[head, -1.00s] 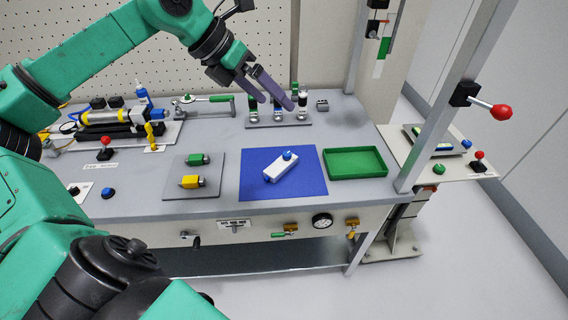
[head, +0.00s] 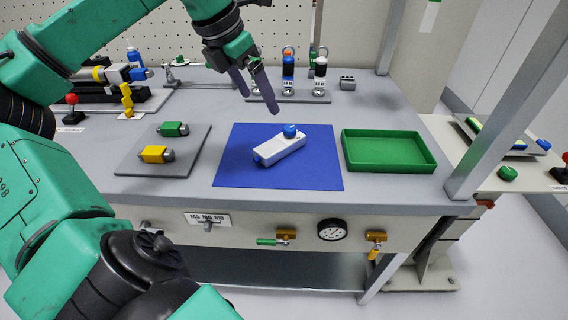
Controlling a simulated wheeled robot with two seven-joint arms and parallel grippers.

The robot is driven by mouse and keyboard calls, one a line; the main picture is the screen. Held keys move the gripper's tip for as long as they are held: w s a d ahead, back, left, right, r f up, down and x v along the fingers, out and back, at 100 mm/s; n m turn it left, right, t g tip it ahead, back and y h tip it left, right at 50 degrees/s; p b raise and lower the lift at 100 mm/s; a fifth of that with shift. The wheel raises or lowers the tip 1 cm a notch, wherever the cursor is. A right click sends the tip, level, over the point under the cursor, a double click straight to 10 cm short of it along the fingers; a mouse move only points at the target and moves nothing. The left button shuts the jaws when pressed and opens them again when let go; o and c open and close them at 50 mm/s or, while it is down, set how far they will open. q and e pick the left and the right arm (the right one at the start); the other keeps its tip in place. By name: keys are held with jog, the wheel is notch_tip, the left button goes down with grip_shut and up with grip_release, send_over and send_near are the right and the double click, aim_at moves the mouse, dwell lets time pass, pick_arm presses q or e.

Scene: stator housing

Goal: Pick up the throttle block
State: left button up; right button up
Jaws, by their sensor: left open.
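The right gripper is not in view; a green and black arm link of mine fills the lower left.
A green tray (head: 390,168) stands right of the mat. A grey plate (head: 135,167) with green and yellow fittings lies left. A rack of small cylinders (head: 320,72) stands behind the gripper. An upright post (head: 500,110) rises at the bench's right end.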

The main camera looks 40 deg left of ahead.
aim_at(280, 141)
pick_arm(q)
jog(key=p+x, duration=0.1)
jog(key=x, duration=1.3)
jog(key=shift+d+f+p, duration=0.25)
jog(key=shift+p, duration=0.1)
jog(key=shift+s+r, duration=0.1)
grip_shut()
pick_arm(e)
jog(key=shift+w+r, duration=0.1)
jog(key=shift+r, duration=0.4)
